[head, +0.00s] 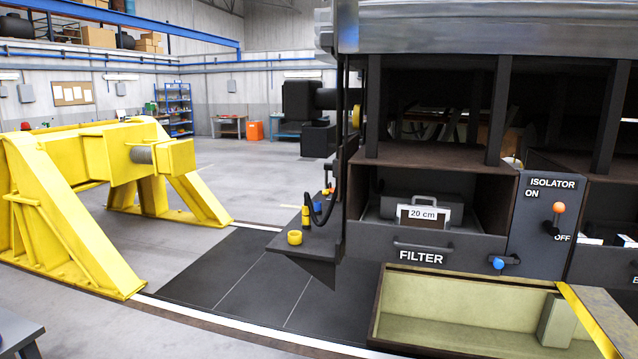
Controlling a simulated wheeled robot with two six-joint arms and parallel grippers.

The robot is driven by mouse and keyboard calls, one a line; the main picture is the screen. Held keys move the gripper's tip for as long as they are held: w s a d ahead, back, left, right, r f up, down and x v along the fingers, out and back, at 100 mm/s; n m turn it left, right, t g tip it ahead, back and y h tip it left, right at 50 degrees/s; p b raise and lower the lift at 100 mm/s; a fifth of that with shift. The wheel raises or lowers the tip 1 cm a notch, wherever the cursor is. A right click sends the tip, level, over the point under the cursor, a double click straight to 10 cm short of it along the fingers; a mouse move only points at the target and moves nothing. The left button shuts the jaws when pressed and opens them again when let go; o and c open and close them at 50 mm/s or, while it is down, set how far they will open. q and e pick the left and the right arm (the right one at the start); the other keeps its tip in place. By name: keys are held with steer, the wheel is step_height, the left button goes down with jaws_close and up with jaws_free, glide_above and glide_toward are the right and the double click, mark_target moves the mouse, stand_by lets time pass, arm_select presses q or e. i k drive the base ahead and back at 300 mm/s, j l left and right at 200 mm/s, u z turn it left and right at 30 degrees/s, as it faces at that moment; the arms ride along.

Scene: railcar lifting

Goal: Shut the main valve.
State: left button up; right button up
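No part in the head view carries a main valve label, so I cannot tell which one is the main valve. A blue-knobbed handle (505,262) sits at the right end of the panel marked FILTER. An isolator lever (556,216) with an orange knob stands on the dark panel marked ON and OFF, its knob up. A yellow upright fitting (306,217) with a black hose, and small blue and red parts near it, stands on the ledge at the railcar's left end. Neither of my grippers is in view.
An open box (450,338) with a pale lining juts out in front. A yellow buffer stop (75,215) stands at left. A "20 cm" label (423,214) sits in the filter bay. The dark floor between is clear.

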mark_target(326, 181)
steer(key=i+j, duration=2.3)
steer(key=j, duration=0.25)
steer(key=i+l+z, duration=0.05)
